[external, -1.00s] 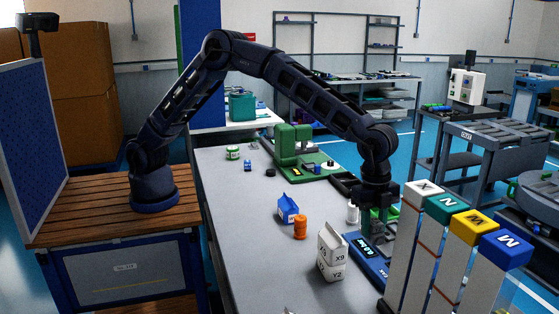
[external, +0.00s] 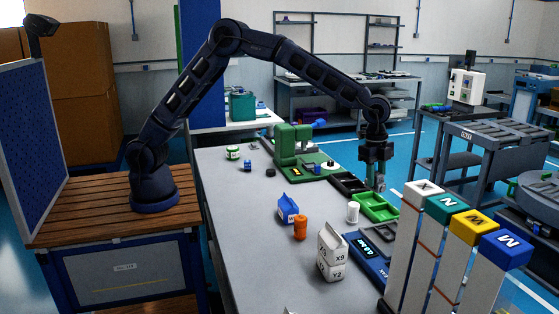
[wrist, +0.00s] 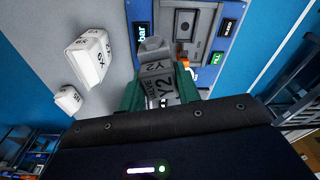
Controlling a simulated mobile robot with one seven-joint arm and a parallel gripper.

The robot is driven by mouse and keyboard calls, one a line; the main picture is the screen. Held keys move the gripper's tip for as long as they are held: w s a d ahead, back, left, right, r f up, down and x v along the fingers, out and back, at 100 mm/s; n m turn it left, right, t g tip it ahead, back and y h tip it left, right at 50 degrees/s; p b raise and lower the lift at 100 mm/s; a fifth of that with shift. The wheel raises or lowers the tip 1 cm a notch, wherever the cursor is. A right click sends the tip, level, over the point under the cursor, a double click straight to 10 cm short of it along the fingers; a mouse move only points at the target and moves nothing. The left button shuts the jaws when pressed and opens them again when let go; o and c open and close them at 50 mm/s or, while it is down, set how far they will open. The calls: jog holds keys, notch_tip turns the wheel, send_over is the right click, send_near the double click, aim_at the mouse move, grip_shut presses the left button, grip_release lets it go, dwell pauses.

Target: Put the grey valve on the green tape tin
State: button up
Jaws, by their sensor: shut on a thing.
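My gripper (external: 377,184) is shut on the grey valve (wrist: 157,72), which is marked Y2 in the wrist view. The green fingers (wrist: 131,94) grip it from either side. In the external view my gripper is raised over the right side of the bench, near the green tray, and the valve is small and hard to make out between the fingers. A small green and white tin (external: 232,152), which looks like the green tape tin, stands upright at the bench's far left, well away from my gripper.
A blue device with a display (external: 366,258) lies at the bench's right edge. A white carton (external: 331,252), orange object (external: 300,227), blue carton (external: 288,208) and white cylinder (external: 353,212) stand mid-bench. A green machine (external: 293,147) is at the back. Tall lettered posts (external: 447,203) stand front right.

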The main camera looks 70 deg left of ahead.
jog(key=w+a+r+n, duration=0.1)
jog(key=w+a+n, duration=0.25)
jog(key=a, duration=1.65)
jog(key=w+a+r+n, duration=0.2)
jog(key=w+a, duration=0.2)
jog(key=a, duration=1.5)
jog(key=s+a+n, duration=0.1)
jog(key=s+a, duration=0.3)
jog(key=a, duration=0.8)
jog(key=s+a+r+n, duration=0.1)
jog(key=s+a, duration=0.4)
jog(key=a, duration=0.7)
jog(key=s+a+n, duration=0.3)
jog(key=s+a, duration=0.2)
jog(key=a, duration=0.7)
jog(key=shift+s+a+r+t+y, duration=0.15)
jog(key=shift+s+a+t+y, duration=0.05)
jog(key=shift+a+t+y, duration=0.2)
jog(key=s+a+n, duration=0.2)
jog(key=s+a, duration=0.7)
jog(key=n, duration=0.3)
send_over(234, 148)
jog(key=shift+y, duration=0.3)
jog(key=f, duration=1.9)
jog(key=shift+s+a+f, duration=0.2)
jog(key=shift+s+a, duration=0.1)
jog(key=shift+f, duration=0.15)
